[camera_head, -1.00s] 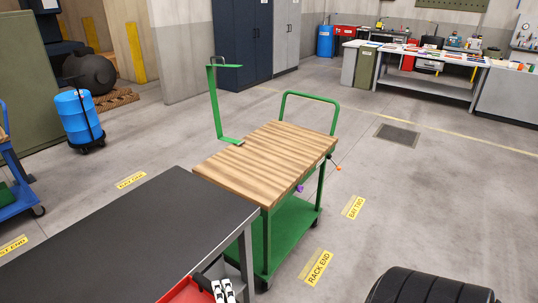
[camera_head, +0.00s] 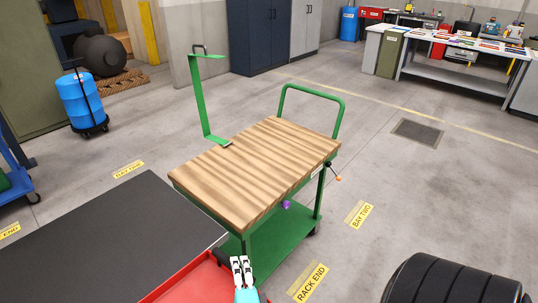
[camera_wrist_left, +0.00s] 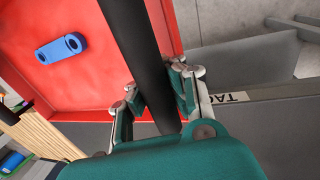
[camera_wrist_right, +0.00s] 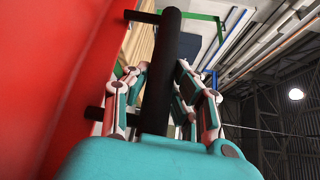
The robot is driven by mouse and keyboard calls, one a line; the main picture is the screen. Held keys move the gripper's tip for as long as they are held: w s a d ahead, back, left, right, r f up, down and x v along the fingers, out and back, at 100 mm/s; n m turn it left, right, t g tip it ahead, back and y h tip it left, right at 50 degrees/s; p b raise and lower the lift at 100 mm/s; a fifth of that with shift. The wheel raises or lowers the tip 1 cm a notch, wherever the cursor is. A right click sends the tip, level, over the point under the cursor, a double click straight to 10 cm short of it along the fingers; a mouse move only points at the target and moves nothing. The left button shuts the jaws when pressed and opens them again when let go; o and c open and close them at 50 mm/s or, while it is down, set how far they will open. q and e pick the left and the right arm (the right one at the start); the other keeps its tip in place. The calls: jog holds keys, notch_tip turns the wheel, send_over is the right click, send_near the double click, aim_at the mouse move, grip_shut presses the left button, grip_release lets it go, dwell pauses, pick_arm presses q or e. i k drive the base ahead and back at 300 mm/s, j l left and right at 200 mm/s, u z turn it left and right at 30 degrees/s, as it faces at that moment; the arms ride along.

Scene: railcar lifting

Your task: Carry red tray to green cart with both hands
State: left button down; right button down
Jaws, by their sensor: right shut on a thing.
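The red tray (camera_head: 190,286) shows at the bottom of the head view, by the right edge of the dark table. My right gripper (camera_head: 242,266) is at the tray's far right corner, shut on its black handle, which stands between the fingers in the right wrist view (camera_wrist_right: 157,85). In the left wrist view my left gripper (camera_wrist_left: 157,95) has its fingers on both sides of another black tray handle (camera_wrist_left: 140,50); it is outside the head view. A blue part (camera_wrist_left: 61,48) lies in the tray. The green cart (camera_head: 285,245) has a bare wooden top (camera_head: 255,170) beyond the tray.
The dark table (camera_head: 90,240) is at lower left. Black tyres (camera_head: 450,285) are at lower right. A green upright bracket (camera_head: 208,100) stands at the cart's left edge. Floor right of the cart is open, with a drain grate (camera_head: 417,131).

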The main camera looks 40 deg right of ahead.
aim_at(257, 161)
jog(key=l, duration=0.8)
jog(key=i+l, duration=0.15)
jog(key=l, duration=1.5)
jog(key=i+l, duration=0.15)
jog(key=l, duration=0.7)
jog(key=i, duration=1)
